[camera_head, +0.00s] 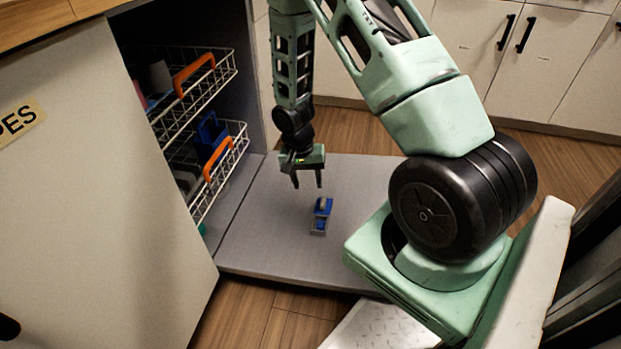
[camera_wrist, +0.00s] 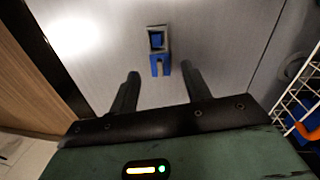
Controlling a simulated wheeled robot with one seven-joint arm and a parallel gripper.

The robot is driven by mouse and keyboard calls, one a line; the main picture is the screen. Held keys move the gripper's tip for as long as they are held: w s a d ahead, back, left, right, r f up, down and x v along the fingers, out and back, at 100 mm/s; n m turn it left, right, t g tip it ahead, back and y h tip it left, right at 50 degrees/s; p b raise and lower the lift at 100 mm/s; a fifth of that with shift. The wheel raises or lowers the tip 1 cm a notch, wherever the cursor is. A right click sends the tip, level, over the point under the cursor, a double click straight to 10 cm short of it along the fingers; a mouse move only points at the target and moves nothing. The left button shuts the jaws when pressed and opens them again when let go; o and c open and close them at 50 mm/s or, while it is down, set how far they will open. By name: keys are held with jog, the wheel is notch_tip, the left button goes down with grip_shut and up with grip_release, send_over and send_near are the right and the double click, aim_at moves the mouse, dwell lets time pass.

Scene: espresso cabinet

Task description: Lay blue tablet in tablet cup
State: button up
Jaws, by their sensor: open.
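I cannot tell whether that blue is the blue tablet or part of the cup. A blue piece with grey sides (camera_wrist: 161,68) adjoins the cup and also shows in the head view (camera_head: 323,207). My gripper (camera_head: 307,186) is open and empty, pointing down above and behind the assembly. Its two fingers (camera_wrist: 160,72) appear on either side of the blue piece, apart from it.
Two wire baskets with orange handles stand at the left of the cabinet, upper (camera_head: 195,85) and lower (camera_head: 225,165). A blue item (camera_head: 211,135) is in the lower one. The grey floor panel (camera_head: 265,235) around the assembly is clear.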

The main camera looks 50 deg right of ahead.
jog(key=a+r+n+p, duration=0.2)
jog(key=a+r+p, duration=0.1)
jog(key=r+p, duration=0.7)
jog(key=shift+w+r+n+p, duration=0.3)
jog(key=shift+w+r+n, duration=0.15)
jog(key=shift+r, duration=0.5)
